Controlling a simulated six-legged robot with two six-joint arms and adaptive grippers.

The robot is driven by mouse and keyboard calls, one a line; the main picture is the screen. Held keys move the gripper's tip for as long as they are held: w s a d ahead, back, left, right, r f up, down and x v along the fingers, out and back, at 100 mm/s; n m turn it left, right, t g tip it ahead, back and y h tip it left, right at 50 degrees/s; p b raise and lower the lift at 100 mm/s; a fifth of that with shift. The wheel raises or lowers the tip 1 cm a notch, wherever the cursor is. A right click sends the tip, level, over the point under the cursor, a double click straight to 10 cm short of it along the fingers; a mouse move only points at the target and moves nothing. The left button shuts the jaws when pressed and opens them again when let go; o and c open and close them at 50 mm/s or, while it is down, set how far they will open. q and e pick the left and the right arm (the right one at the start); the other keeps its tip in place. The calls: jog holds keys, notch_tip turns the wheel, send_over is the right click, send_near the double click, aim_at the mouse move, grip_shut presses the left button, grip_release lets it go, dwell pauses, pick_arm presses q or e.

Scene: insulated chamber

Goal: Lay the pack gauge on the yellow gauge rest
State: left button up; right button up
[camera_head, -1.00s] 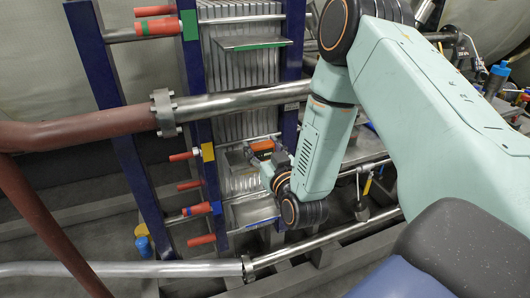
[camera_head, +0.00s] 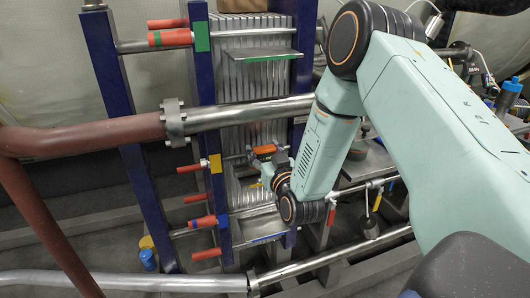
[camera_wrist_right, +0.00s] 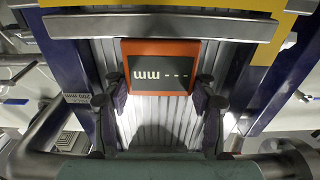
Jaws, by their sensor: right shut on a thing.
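The pack gauge (camera_wrist_right: 158,67) is an orange-framed block with a dark face marked "mm" and dashes. In the head view it is a small orange piece (camera_head: 264,150) in front of the plate stack. My right gripper (camera_wrist_right: 158,98) is shut on the gauge, with dark fingers at both sides of it. A yellow patch (camera_head: 215,163) marks the blue upright left of the gauge. In the wrist view a yellow strip (camera_wrist_right: 270,5) shows above a metal ledge (camera_wrist_right: 160,27), beyond the gauge. My arm hides part of this area in the head view. My left gripper is not in view.
A green-edged shelf (camera_head: 250,55) is above and a blue-edged shelf (camera_head: 262,238) below. A thick steel pipe (camera_head: 250,112) crosses in front of the plates. Blue uprights (camera_head: 204,100) and red-capped rods (camera_head: 203,222) stand at left.

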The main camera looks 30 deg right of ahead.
jog(key=shift+f, duration=0.35)
dwell(0.5)
jog(key=o, duration=1.2)
jog(key=shift+s, duration=0.2)
jog(key=shift+v, duration=2.85)
jog(key=shift+x, duration=3.05)
